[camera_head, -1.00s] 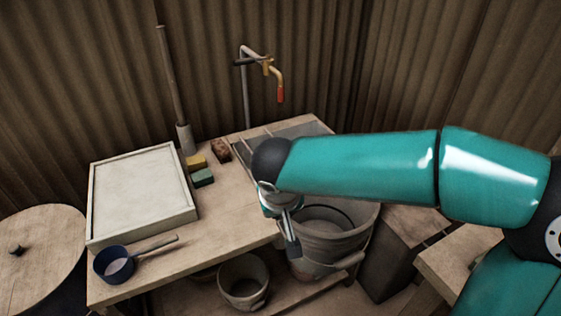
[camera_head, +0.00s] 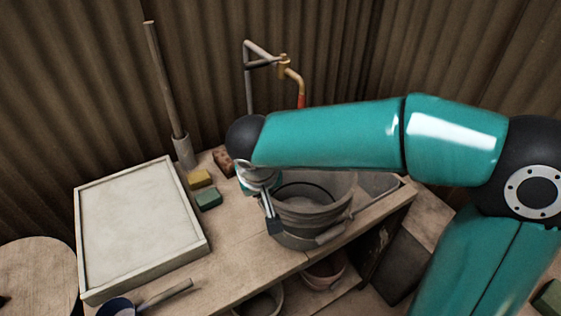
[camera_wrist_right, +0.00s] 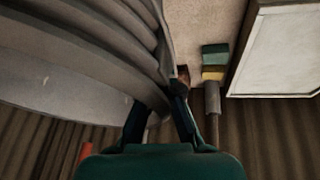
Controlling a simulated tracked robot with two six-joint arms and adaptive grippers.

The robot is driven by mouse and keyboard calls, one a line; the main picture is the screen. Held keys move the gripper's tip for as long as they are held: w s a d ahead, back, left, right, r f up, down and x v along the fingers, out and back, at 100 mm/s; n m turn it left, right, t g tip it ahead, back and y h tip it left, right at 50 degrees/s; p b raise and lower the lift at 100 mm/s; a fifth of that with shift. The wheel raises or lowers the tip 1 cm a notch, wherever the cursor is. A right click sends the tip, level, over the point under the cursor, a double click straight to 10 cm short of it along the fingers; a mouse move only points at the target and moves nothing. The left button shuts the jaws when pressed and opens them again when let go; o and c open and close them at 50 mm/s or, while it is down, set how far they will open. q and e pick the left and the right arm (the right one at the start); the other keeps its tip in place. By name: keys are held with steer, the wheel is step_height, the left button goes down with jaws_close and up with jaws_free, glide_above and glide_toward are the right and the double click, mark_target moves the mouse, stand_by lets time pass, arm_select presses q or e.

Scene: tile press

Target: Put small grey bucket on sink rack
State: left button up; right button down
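The small grey bucket (camera_head: 308,215), ribbed and open-topped, is upright at the right part of the table, in front of the sink. My right gripper (camera_head: 270,222) is shut on its left wall, with one finger outside. In the right wrist view the bucket (camera_wrist_right: 75,60) fills the upper left and its wall runs between the fingers (camera_wrist_right: 163,108). The sink (camera_head: 378,186) shows only at its right end. The rack is hidden behind my arm and the bucket. I cannot tell whether the bucket touches anything below. My left gripper is out of view.
A tap with a red end (camera_head: 301,101) stands behind the sink. A brick (camera_head: 223,159), yellow block (camera_head: 200,178), green block (camera_head: 208,198) and white tray (camera_head: 140,230) lie left. Buckets (camera_head: 325,272) stand below the table.

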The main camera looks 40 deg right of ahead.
steer(key=w+d+f+p, duration=0.3)
steer(key=w+d+p, duration=0.2)
steer(key=w+d, duration=0.5)
steer(key=w, duration=0.3)
steer(key=shift+w+d+f, duration=0.2)
steer(key=shift+d, duration=0.1)
steer(key=c, duration=1.8)
jaws_free()
steer(key=shift+f, duration=0.1)
steer(key=o, duration=0.5)
